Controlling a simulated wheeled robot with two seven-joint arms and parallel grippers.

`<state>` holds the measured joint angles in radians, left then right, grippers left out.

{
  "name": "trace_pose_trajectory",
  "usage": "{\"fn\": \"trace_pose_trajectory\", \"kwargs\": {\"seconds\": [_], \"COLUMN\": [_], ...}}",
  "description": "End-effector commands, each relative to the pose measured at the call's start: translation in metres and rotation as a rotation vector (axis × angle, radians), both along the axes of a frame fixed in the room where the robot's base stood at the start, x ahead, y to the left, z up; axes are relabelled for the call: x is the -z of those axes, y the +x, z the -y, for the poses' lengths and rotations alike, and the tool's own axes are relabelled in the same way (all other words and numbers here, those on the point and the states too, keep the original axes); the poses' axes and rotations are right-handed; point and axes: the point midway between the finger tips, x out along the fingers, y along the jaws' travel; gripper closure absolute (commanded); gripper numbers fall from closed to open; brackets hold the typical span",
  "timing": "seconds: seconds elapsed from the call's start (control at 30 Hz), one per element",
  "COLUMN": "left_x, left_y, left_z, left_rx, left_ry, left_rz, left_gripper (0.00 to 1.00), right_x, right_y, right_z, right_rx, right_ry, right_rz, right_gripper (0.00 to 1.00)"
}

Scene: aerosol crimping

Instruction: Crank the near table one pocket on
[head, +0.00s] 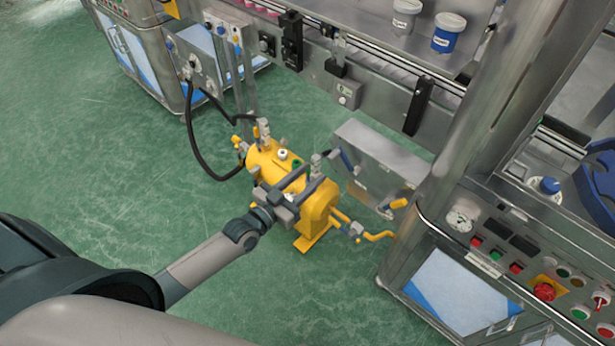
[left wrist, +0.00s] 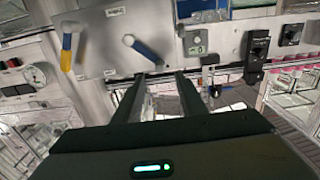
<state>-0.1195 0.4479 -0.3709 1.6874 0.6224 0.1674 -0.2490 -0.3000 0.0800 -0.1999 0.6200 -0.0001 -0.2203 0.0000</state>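A grey metal box (head: 378,170) carries two cranks, one with a blue handle (head: 347,160) and one with a yellow handle (head: 398,203). In the left wrist view the blue-handled crank (left wrist: 140,48) is ahead of the fingers, slightly left of the gap between them, and the yellow-handled crank (left wrist: 66,52) is farther left. My left gripper (head: 312,172) is open and empty, left of the box in the head view, with its fingers towards it. It looks apart from both handles. The tables themselves cannot be told apart. My right gripper is not in view.
A yellow tank (head: 318,205) with fittings stands on the green floor behind my left gripper. A control panel with a gauge (head: 459,221) and a red button (head: 544,291) is at the right. A dark hose (head: 205,160) hangs left of the tank. The floor at left is clear.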

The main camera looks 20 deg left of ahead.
Motion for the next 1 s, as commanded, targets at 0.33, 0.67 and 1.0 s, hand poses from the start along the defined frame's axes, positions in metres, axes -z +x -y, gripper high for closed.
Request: {"fn": "trace_pose_trajectory", "kwargs": {"seconds": [0.33,0.67,1.0], "left_x": [0.001,0.001,0.0], "left_y": [0.028,0.064,0.08], "left_z": [0.011,0.023,0.03], "left_rx": [0.0,0.0,0.0], "left_ry": [-0.002,-0.001,-0.001], "left_rz": [0.002,0.002,0.0], "left_gripper": [0.62,0.62,0.62], "right_x": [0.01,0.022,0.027], "right_y": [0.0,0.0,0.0], "right_z": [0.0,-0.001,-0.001], "right_rx": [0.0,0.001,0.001], "right_ry": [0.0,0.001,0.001], "right_rz": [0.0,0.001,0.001], "right_gripper": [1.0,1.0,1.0]}}
